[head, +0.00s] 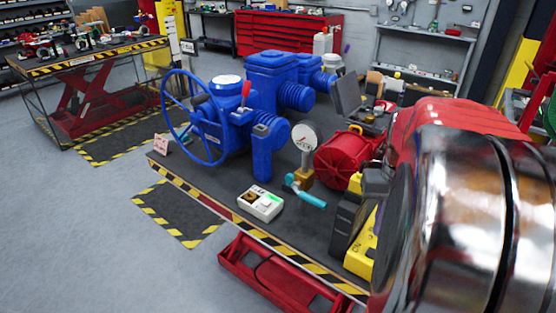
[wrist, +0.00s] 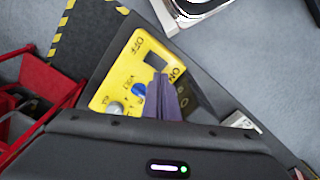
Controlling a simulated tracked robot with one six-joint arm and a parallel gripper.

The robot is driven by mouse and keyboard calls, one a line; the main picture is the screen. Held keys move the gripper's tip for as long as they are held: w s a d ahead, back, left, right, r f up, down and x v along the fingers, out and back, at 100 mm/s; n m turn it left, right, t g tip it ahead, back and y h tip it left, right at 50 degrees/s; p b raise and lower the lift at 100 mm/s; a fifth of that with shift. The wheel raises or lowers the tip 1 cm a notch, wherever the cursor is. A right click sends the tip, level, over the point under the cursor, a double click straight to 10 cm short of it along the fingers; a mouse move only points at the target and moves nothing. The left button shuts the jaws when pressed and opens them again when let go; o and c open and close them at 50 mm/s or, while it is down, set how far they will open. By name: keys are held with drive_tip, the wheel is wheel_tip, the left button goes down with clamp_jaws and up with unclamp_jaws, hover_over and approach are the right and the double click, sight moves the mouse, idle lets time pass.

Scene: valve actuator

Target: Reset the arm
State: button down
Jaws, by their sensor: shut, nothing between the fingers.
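My gripper (wrist: 168,88) shows in the wrist view as narrow purple-grey fingers, shut and empty. The fingers appear in front of a yellow control panel (wrist: 125,62) marked ON and OFF, covering part of it. I cannot tell whether they touch it. A blue knob (wrist: 139,90) and a grey round knob (wrist: 114,108) are on the panel, close to the fingers on their left. In the head view a yellow and black box (head: 361,250) stands at the bench's front edge, partly hidden by a large shiny cylinder on the right. My gripper is not visible in the head view.
The dark bench (head: 225,185) carries a blue valve actuator (head: 270,90) with a handwheel (head: 190,118), a gauge (head: 304,137), a teal-handled valve (head: 306,192), a white button box (head: 261,204) and a red motor (head: 342,158). Open grey floor (head: 70,230) lies left.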

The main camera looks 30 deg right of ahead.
drive_tip(key=w+a+r+n+t, duration=0.1)
drive_tip(key=a+r+n+t, duration=0.1)
drive_tip(key=a, duration=1.3)
drive_tip(key=w+a+r+n+t, duration=0.1)
drive_tip(key=a+n, duration=0.4)
drive_tip(key=a, duration=1)
drive_tip(key=r+t, duration=0.1)
drive_tip(key=t, duration=0.1)
drive_tip(key=shift+w+a+r+t, duration=0.3)
drive_tip(key=shift+w+a+r, duration=0.05)
